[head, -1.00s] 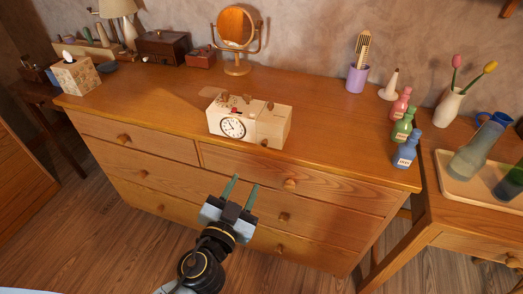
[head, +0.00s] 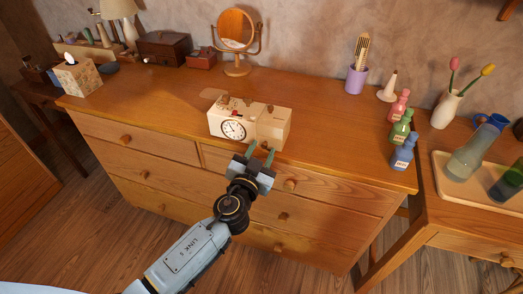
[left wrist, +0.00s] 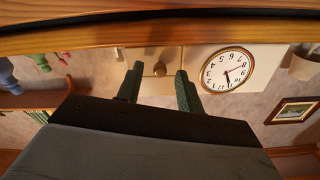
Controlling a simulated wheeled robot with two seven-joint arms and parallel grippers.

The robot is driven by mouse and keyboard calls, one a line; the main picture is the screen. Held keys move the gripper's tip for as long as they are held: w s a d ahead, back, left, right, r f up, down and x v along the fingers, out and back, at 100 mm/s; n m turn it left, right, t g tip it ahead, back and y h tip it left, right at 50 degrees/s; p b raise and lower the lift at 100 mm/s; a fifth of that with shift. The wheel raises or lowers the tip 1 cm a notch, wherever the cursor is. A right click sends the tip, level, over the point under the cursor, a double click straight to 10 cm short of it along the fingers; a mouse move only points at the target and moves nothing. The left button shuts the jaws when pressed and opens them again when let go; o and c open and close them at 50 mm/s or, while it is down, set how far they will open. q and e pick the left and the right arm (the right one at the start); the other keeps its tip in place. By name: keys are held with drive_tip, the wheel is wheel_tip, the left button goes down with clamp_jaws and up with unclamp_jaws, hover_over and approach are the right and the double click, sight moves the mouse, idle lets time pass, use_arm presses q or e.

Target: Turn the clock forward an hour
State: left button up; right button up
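The clock is a cream box (head: 272,129) on the front of the dresser top, with a round white dial (head: 233,130) at its left. The dial shows upside down in the left wrist view (left wrist: 228,70); its dark hands are too small to read surely. A small round brass-coloured knob (left wrist: 159,69) sits on the box front beside the dial. My left gripper (head: 261,148) is open, just in front of the box's right part. In the left wrist view its two green fingers (left wrist: 157,80) are apart on either side of the knob, with no clear contact. My right gripper is not in view.
The wooden dresser top (head: 320,110) is clear around the clock. Several small bottles stand at its right, including a blue one (head: 403,152). A purple cup (head: 356,79) and a round mirror (head: 236,29) stand at the back. A tissue box (head: 78,78) is at left.

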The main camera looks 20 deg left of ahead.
use_arm(q)
drive_tip(key=shift+w, duration=0.2)
clamp_jaws()
drive_tip(key=shift+m, duration=0.4)
